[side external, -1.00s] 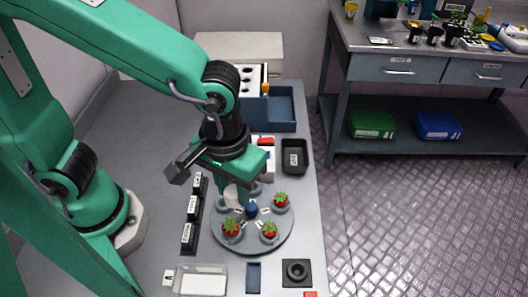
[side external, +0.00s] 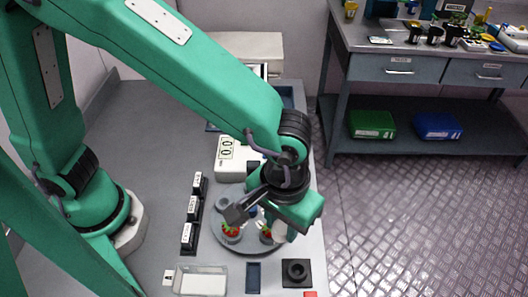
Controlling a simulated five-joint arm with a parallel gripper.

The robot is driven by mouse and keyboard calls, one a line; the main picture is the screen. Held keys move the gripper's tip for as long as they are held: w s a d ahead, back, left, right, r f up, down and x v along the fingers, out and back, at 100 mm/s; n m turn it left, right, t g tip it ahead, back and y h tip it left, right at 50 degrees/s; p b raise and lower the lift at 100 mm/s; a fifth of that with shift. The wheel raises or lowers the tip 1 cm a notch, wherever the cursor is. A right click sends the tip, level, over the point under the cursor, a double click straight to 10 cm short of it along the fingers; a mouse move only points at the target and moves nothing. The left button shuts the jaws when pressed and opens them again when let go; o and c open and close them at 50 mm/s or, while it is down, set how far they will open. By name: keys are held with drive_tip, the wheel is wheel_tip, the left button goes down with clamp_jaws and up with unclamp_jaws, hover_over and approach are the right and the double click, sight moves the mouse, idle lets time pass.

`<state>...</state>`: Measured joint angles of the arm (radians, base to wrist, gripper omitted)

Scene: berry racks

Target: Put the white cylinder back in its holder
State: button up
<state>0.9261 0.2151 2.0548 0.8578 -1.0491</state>
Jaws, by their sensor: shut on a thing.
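The white cylinder (side external: 279,232) is partly visible below my gripper (side external: 284,226) in the side view. My gripper is shut on it and holds it over the right front of the round grey turntable. The green gripper body hides most of the fingers and the cylinder's upper part. A black square block with a round socket (side external: 297,271), which looks like the holder, stands in front of the gripper near the table's right edge. Its socket looks empty.
Strawberries (side external: 231,232) sit on the turntable (side external: 222,246). A clear tray (side external: 203,281) and a small dark blue tray (side external: 253,277) lie left of the block. Labelled black blocks (side external: 193,209) stand left. A white device (side external: 230,160) stands behind.

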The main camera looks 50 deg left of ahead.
drive_tip(key=shift+m, duration=0.4)
drive_tip(key=d+f, duration=0.2)
drive_tip(key=d, duration=0.1)
drive_tip(key=d+f, duration=0.1)
drive_tip(key=shift+w+d, duration=0.2)
drive_tip(key=shift+d, duration=0.2)
drive_tip(key=shift+f, duration=0.2)
drive_tip(key=shift+f, duration=2.35)
drive_tip(key=shift+f, duration=0.25)
drive_tip(key=o, duration=1.1)
drive_tip(key=shift+o, duration=0.2)
wheel_tip(320, 180, up, 7)
